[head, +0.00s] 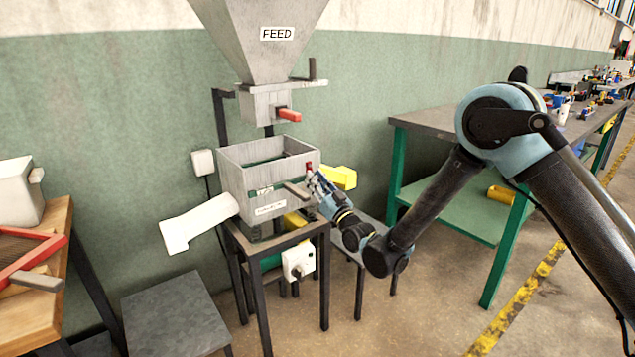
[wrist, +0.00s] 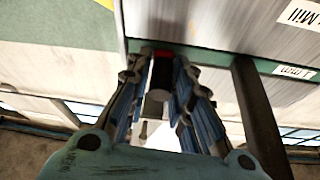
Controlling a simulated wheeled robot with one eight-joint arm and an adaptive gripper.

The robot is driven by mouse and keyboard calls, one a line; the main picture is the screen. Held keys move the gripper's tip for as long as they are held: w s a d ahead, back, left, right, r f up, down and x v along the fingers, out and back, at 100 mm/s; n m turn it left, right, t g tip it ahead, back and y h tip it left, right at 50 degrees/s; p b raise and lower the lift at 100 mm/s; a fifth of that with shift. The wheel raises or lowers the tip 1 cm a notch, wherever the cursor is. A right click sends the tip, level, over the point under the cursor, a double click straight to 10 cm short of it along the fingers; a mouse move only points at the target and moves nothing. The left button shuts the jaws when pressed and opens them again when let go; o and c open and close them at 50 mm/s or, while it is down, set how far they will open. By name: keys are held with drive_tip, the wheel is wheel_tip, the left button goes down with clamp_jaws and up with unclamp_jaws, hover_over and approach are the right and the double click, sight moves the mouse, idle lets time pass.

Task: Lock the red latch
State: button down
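The red latch shows as a small red piece (head: 309,167) at the right front corner of the grey box of the mill. In the wrist view, the red piece (wrist: 163,54) tops a dark lever with a grey round end, between my fingers. My gripper (head: 316,182) is at that corner, pointing at the box. In the wrist view my gripper (wrist: 160,72) has its two blue fingers apart, one on each side of the lever. The gaps are narrow, and I cannot tell whether either finger touches it. The latch's base is partly hidden.
A grey bar (head: 296,190) sticks out just left of my gripper; it stands close beside the right finger in the wrist view (wrist: 258,115). The feed hopper (head: 265,45) with a red handle (head: 289,115) hangs above. A yellow spout (head: 342,178) lies behind. A green-legged workbench (head: 425,120) stands right.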

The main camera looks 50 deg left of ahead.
drive_tip(key=shift+s+a+m+t, duration=0.1)
drive_tip(key=shift+s+m+t, duration=0.15)
drive_tip(key=shift+m, duration=0.55)
drive_tip(key=c, duration=1.5)
unclamp_jaws()
drive_tip(key=v, duration=0.7)
drive_tip(key=shift+d+f, duration=0.1)
drive_tip(key=shift+d, duration=0.2)
